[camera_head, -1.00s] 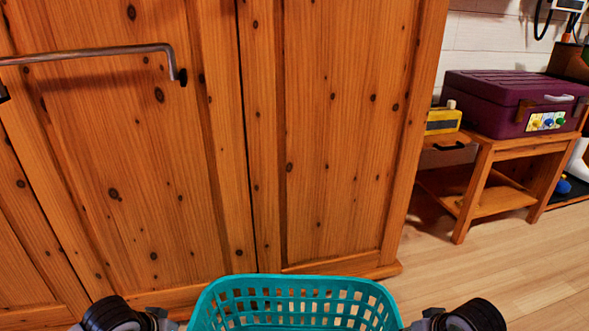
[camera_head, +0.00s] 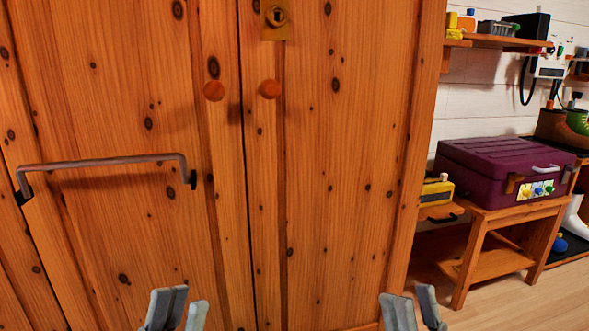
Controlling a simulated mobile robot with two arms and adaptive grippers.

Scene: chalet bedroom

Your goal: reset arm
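My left gripper (camera_head: 176,310) shows at the bottom of the head view, left of the middle. Its two grey fingers point up and stand apart, with nothing between them. My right gripper (camera_head: 414,308) shows at the bottom, right of the middle. Its two fingers also stand apart and hold nothing. Both are in front of the wooden wardrobe (camera_head: 330,180). The rest of both arms is out of view below.
The wardrobe fills the left and middle, with a metal bar (camera_head: 105,161) and two round knobs on its doors. A shelf (camera_head: 490,41) hangs above. Some floor is bare at lower right.

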